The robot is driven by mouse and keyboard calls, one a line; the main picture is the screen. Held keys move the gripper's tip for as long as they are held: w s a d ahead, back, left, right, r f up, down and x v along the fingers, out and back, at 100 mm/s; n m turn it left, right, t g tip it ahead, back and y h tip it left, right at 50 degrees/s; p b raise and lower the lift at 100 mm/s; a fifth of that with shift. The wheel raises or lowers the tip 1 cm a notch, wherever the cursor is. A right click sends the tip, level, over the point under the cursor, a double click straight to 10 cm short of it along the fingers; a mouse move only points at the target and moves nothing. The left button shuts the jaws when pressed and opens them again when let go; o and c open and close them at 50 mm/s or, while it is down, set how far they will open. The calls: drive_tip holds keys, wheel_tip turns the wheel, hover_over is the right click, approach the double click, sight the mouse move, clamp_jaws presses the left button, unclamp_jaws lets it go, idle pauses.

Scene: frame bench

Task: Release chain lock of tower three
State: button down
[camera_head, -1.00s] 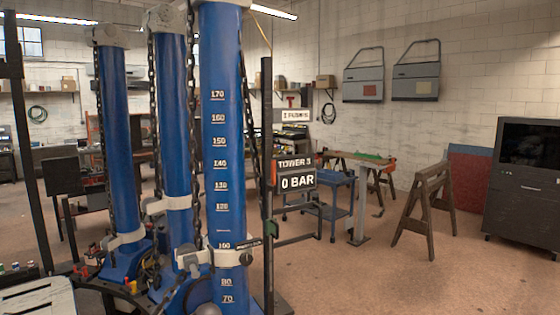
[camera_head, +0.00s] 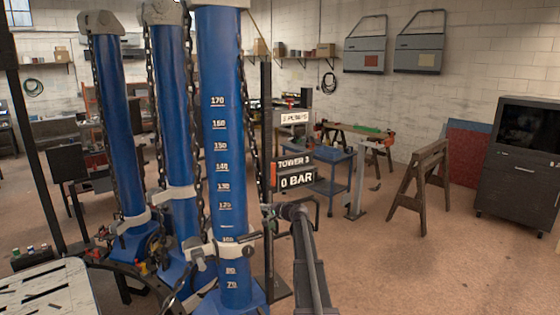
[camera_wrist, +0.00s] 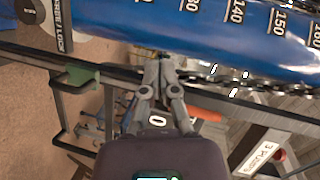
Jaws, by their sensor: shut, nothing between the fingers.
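Tower three is the nearest blue column (camera_head: 222,140), with a white number scale and a chain (camera_head: 250,120) along its right side. A pale collar (camera_head: 232,248) wraps its lower part, with a small fitting at its right. The "TOWER 3" sign (camera_head: 294,161) and "0 BAR" display (camera_head: 297,181) are to its right. My gripper (camera_head: 268,211) is just right of the column, above the collar's right end. In the wrist view my gripper (camera_wrist: 165,62) is shut and empty beside the blue column (camera_wrist: 180,20). A label plate partly reading "LOCK" (camera_wrist: 62,28) is at upper left.
A dark upright post (camera_head: 267,120) stands close to my gripper. A green handle (camera_wrist: 82,78) and an orange bar (camera_wrist: 203,113) show in the wrist view. Two more blue columns (camera_head: 122,140) stand left. Open floor lies right, before a sawhorse (camera_head: 420,185).

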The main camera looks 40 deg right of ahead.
drive_tip(key=d+r+m+t+h+p, duration=0.1)
drive_tip(key=d+r+m+h+p, duration=0.1)
drive_tip(key=d+r, duration=0.3)
drive_tip(key=s+d+r+m+t+h+p, duration=0.1)
drive_tip(key=d+r+m+h+p, duration=0.1)
drive_tip(key=d, duration=1.1)
wheel_tip(320, 180, up, 3)
drive_tip(key=shift+s+d+f+m+t+h, duration=0.2)
drive_tip(key=shift+s+m+t+h, duration=0.1)
drive_tip(key=shift+m, duration=0.4)
drive_tip(key=w+a, duration=0.3)
drive_tip(key=w, duration=0.8)
drive_tip(key=shift+w, duration=0.15)
